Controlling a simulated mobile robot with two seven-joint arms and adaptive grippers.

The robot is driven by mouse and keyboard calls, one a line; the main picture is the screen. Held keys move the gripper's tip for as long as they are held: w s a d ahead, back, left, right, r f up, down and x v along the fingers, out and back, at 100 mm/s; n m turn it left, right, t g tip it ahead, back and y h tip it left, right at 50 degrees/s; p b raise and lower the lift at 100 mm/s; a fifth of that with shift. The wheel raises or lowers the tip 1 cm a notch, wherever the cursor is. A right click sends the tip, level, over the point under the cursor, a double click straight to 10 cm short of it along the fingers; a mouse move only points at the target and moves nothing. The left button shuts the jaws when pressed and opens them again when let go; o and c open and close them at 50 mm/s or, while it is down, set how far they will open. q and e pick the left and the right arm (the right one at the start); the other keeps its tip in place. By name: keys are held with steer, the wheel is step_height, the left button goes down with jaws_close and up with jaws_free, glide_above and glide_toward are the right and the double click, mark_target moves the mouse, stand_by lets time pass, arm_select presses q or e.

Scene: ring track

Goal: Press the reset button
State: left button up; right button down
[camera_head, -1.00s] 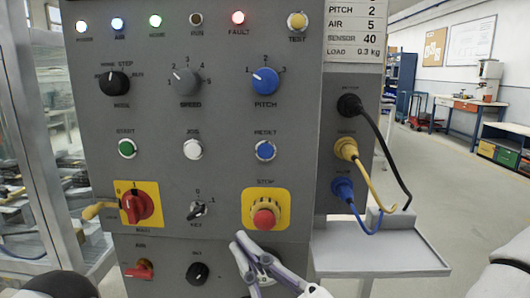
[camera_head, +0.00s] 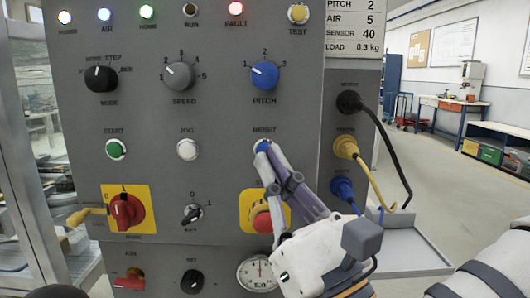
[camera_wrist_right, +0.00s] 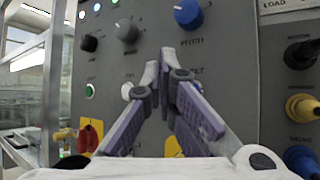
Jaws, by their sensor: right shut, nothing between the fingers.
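The blue reset button (camera_head: 260,146) sits under the RESET label on the grey control panel, right of the white JOG button. My right gripper (camera_head: 267,149) is shut and empty, its fingertips at the reset button in the head view and partly covering it. I cannot tell whether they touch it or whether it is pushed in. In the right wrist view the closed fingertips (camera_wrist_right: 160,66) point at the panel, and the button (camera_wrist_right: 197,86) shows partly behind a finger. My left gripper is not in view.
The red stop button (camera_head: 262,222) on its yellow plate is partly behind my right gripper. The red FAULT lamp (camera_head: 236,8) is lit. Black, yellow and blue cables plug in at the right, above a grey side shelf (camera_head: 410,248). Green START (camera_head: 116,149) is at left.

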mark_target(265, 150)
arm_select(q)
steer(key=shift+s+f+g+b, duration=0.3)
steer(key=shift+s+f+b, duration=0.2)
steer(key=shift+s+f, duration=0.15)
arm_select(e)
steer(key=shift+w, duration=2.8)
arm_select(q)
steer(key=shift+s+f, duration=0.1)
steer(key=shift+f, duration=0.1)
arm_select(e)
steer(key=shift+w, duration=0.45)
arm_select(q)
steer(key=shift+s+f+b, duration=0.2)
steer(key=shift+b, duration=0.15)
arm_select(e)
steer(key=shift+w, duration=0.4)
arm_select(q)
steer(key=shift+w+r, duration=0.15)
arm_select(e)
steer(key=shift+s, duration=0.85)
